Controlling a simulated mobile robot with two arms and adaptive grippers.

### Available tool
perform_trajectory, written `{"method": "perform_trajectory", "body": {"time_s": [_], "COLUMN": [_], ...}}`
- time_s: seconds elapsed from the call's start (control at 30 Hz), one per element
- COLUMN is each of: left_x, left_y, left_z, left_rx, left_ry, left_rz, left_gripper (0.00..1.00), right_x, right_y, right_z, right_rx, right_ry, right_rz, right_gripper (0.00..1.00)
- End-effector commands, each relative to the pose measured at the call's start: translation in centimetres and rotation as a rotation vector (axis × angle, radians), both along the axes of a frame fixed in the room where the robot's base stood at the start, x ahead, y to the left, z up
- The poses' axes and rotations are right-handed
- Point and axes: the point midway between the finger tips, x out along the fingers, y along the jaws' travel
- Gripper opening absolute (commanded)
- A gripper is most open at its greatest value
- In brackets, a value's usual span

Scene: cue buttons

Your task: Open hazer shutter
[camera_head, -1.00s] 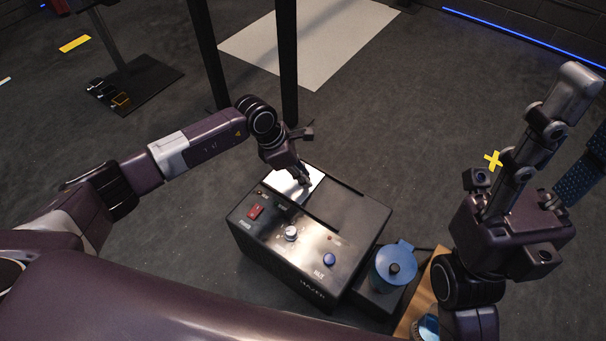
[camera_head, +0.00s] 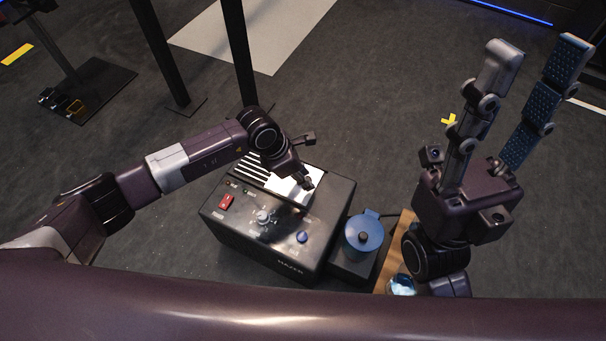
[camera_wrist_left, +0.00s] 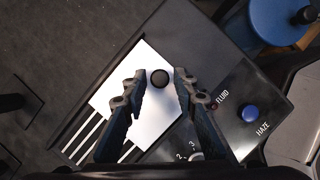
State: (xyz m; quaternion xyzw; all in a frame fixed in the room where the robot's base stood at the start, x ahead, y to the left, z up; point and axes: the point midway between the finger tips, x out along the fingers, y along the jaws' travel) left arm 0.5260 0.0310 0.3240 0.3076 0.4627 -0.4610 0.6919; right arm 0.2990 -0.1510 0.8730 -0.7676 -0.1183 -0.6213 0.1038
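The hazer (camera_head: 280,230) is a black box on the floor. Its shutter is a white plate (camera_head: 290,190) on the top; it also shows in the left wrist view (camera_wrist_left: 150,118). Several slots (camera_head: 245,167) lie uncovered to the left of the plate. A black knob (camera_wrist_left: 159,77) stands on the plate. My left gripper (camera_wrist_left: 160,74) is open, its fingertips on either side of the knob with small gaps visible; whether it touches is unclear. It also shows at the plate in the head view (camera_head: 306,183). My right gripper (camera_head: 532,48) is open, empty and raised at the right.
The hazer's top also has a red switch (camera_head: 226,201), a silver dial (camera_head: 262,217) and a blue button (camera_head: 302,237). A blue-lidded container (camera_head: 363,233) stands right of it. Dark posts (camera_head: 238,60) rise behind. The floor around is mostly clear.

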Motion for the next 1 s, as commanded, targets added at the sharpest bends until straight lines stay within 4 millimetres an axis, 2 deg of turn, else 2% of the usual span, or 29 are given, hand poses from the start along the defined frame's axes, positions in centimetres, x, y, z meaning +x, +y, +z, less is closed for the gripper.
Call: {"method": "perform_trajectory", "body": {"time_s": [0.3, 0.43, 0.57, 0.8, 1.0], "left_x": [0.0, 0.0, -0.2, -1.0, -1.5], "left_y": [0.1, 0.3, 1.1, 2.9, 4.0], "left_z": [0.0, 0.8, 2.7, 7.5, 10.2], "left_rx": [0.000, 0.000, 0.000, 0.000, 0.001], "left_ry": [-0.001, -0.002, -0.005, -0.005, -0.002], "left_rz": [0.000, 0.001, 0.000, 0.001, 0.001], "left_gripper": [0.35, 0.35, 0.35, 0.35, 0.35], "right_x": [-0.1, -0.1, -0.1, 0.0, 0.0], "right_y": [0.0, -0.1, 0.0, 0.0, 0.0], "right_z": [0.2, 0.2, 0.1, 0.1, 0.1], "right_rx": [0.001, 0.001, 0.000, 0.001, 0.001], "right_ry": [-0.006, -0.006, -0.005, -0.003, -0.003], "right_rz": [-0.001, -0.001, -0.001, 0.000, 0.000], "right_gripper": [0.40, 0.40, 0.40, 0.40, 0.40]}}
